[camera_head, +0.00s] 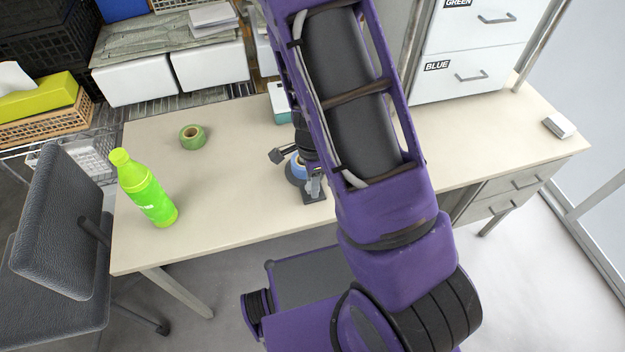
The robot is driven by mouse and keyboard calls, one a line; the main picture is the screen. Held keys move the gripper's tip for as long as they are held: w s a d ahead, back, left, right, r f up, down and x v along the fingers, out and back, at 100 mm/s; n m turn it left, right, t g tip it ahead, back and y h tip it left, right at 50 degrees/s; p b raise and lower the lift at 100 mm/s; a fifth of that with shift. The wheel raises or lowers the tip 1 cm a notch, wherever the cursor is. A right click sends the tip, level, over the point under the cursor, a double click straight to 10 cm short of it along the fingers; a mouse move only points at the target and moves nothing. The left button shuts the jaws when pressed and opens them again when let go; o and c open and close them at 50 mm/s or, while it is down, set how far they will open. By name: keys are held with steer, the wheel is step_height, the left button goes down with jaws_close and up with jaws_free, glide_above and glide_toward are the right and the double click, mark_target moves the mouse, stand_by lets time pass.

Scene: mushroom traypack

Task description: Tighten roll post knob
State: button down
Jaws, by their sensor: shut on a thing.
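A small device with a blue roll (297,168) and a dark base (316,197) stands on the table near its front edge, partly behind my purple arm. My gripper (313,186) reaches down to this device, with its grey fingers right beside the blue roll. It is shut on a small part there, which appears to be the roll post knob. The knob itself is hidden by the fingers and cannot be made out.
The light table (230,220) holds a green tape roll (192,137), a bright green bottle (143,187), and a small white box (559,126) at far right. A teal-and-white box (281,103) stands behind my arm. A grey chair (62,220) is at left; white drawers (470,60) stand behind.

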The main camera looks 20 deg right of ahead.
steer(key=c, duration=0.7)
jaws_free()
step_height(320, 180, up, 18)
steer(key=p, duration=0.3)
steer(key=shift+f, duration=0.25)
